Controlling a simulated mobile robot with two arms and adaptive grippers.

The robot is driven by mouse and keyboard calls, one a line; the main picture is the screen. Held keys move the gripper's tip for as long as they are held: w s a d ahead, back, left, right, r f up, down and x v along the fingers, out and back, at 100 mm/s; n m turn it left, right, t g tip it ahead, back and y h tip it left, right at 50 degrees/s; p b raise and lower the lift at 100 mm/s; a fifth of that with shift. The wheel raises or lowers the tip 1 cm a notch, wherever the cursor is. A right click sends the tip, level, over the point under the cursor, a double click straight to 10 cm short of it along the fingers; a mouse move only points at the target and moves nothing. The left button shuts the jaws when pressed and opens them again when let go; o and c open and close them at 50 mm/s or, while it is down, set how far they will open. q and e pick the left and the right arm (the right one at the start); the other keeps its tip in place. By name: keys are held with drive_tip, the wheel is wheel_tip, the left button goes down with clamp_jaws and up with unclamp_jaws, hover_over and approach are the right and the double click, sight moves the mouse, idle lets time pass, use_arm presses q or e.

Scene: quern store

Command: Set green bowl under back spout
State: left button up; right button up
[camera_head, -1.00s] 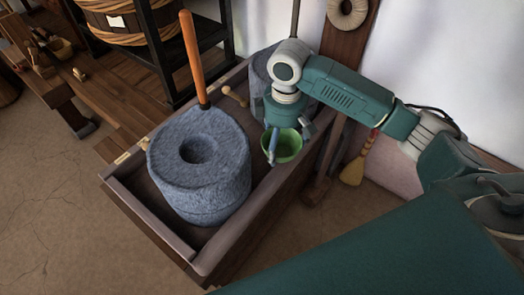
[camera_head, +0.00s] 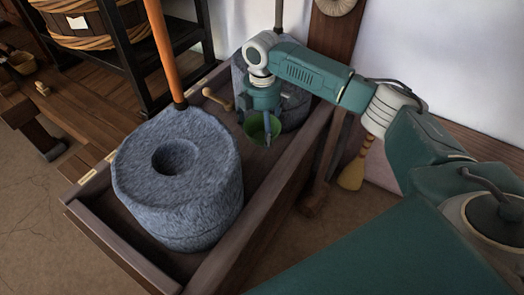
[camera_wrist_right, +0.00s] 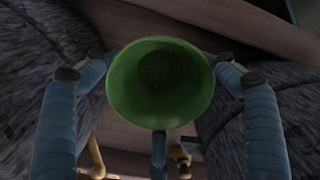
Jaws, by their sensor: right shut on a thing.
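The green bowl (camera_head: 258,129) is in my right gripper (camera_head: 267,127), above the trough between the two grey querns. The right wrist view looks into the bowl (camera_wrist_right: 160,82), with the fingers of my right gripper (camera_wrist_right: 159,85) around it; it looks empty. The front quern (camera_head: 178,180) is large, with a round hole in its top. The back quern (camera_head: 299,104) is partly hidden behind my right arm. A small wooden piece with a knob (camera_head: 217,98) lies left of the back quern; I cannot tell whether it is the back spout. My left gripper is out of view.
The wooden trough (camera_head: 245,238) has raised walls around both querns. An orange upright handle (camera_head: 164,52) rises from the front quern. A black rack with a wooden tub (camera_head: 88,20) stands behind left. A small broom (camera_head: 355,167) hangs at the right.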

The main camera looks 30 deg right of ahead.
wheel_tip(320, 180, down, 2)
drive_tip(key=shift+f, duration=0.45)
wheel_tip(320, 180, down, 4)
drive_tip(key=shift+f+b, duration=0.15)
drive_tip(key=shift+b, duration=0.7)
drive_tip(key=shift+f, duration=0.5)
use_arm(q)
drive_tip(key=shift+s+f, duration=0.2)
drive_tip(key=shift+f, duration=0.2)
use_arm(e)
drive_tip(key=shift+f, duration=0.1)
drive_tip(key=o, duration=1.6)
drive_tip(key=shift+o, duration=0.2)
